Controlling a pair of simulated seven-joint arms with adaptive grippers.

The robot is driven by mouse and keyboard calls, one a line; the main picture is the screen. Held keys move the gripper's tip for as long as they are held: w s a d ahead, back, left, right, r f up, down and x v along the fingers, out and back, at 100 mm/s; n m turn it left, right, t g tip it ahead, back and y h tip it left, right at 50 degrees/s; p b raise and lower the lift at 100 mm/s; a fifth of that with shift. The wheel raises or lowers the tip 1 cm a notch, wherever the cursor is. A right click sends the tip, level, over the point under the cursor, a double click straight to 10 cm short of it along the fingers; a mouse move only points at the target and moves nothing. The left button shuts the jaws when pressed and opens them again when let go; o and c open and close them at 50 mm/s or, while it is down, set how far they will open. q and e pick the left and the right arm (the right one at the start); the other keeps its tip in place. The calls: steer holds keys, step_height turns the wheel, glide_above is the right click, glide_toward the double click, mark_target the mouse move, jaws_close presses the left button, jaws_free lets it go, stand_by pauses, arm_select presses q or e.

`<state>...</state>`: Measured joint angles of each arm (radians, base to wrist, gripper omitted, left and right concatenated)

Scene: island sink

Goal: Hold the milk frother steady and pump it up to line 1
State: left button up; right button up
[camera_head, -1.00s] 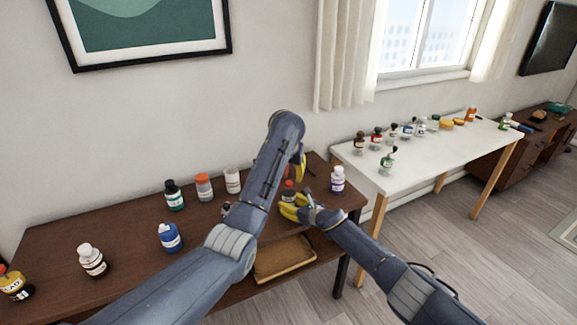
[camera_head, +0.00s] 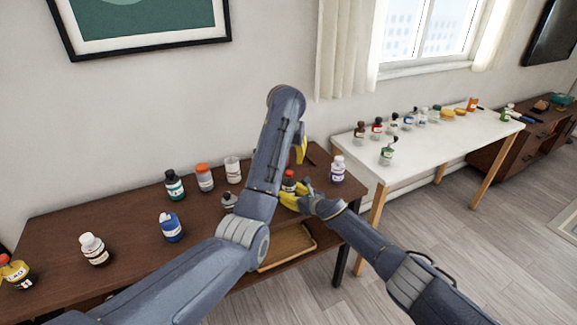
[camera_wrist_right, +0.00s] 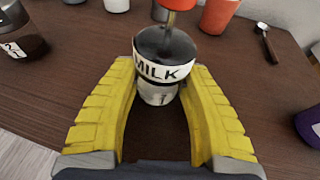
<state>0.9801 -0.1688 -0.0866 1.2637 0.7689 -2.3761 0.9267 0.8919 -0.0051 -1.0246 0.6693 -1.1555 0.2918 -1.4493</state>
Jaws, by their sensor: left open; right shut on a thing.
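The milk frother (camera_wrist_right: 160,60) stands upright on the brown table, with a white MILK band, a dark upper part and a silver lower part. A red knob (camera_wrist_right: 178,3) shows above it, cut off by the top edge. In the head view the frother's red top (camera_head: 289,174) shows beside my left forearm. My right gripper (camera_wrist_right: 160,95) is shut on the frother, its yellow fingers on either side of the silver part. My left gripper (camera_head: 301,149) is open above and behind the frother, mostly hidden by my left arm. Line marks are not readable.
Several bottles and jars, such as a blue one (camera_head: 171,227) and an orange-topped one (camera_head: 204,177), stand left on the table. A purple-labelled bottle (camera_head: 338,168) stands right of the frother. A spoon (camera_wrist_right: 266,42) lies behind. A white table (camera_head: 430,150) holds more bottles.

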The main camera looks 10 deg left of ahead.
steer(key=o, duration=1.3)
